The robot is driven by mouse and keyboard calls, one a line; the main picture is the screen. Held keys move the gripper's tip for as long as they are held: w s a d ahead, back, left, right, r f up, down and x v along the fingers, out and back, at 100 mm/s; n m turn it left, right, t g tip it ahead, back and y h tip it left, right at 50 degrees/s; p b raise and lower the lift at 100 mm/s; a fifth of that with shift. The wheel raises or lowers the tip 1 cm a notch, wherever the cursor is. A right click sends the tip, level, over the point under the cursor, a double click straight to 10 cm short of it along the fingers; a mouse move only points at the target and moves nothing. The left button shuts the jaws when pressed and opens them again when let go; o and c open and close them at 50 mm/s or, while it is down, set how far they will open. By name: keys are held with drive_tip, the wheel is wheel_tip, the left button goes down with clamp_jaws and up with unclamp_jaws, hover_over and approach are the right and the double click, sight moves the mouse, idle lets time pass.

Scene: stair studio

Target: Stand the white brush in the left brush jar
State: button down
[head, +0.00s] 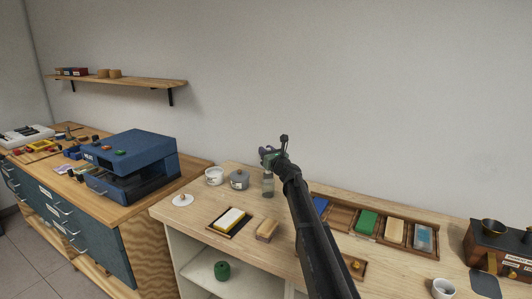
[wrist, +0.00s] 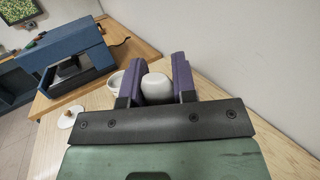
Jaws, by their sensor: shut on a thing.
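My gripper (head: 270,154) is raised over the back of the wooden workbench, above a small clear jar (head: 268,187). In the wrist view its two purple fingers (wrist: 157,85) stand apart with a pale rounded thing (wrist: 157,89) showing between them. I cannot tell whether this is in the grip or is a pot behind it. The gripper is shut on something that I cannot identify. I cannot make out the white brush's bristles or handle in either view. Left of the clear jar stand a grey lidded pot (head: 239,180) and a white bowl (head: 214,176).
A white lid (head: 182,200), a tray with a pale yellow block (head: 230,219) and a tan block (head: 267,230) lie in front. A wooden compartment tray (head: 378,237) is right of my arm. A blue machine (head: 131,162) stands left. The wall is close behind.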

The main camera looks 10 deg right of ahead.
drive_tip(key=shift+f+b, duration=0.35)
drive_tip(key=shift+f, duration=0.35)
drive_tip(key=c, duration=0.8)
unclamp_jaws()
drive_tip(key=b+v, duration=0.1)
drive_tip(key=v, duration=0.9)
drive_tip(key=shift+s+d+b, duration=0.15)
drive_tip(key=shift+s+b, duration=0.2)
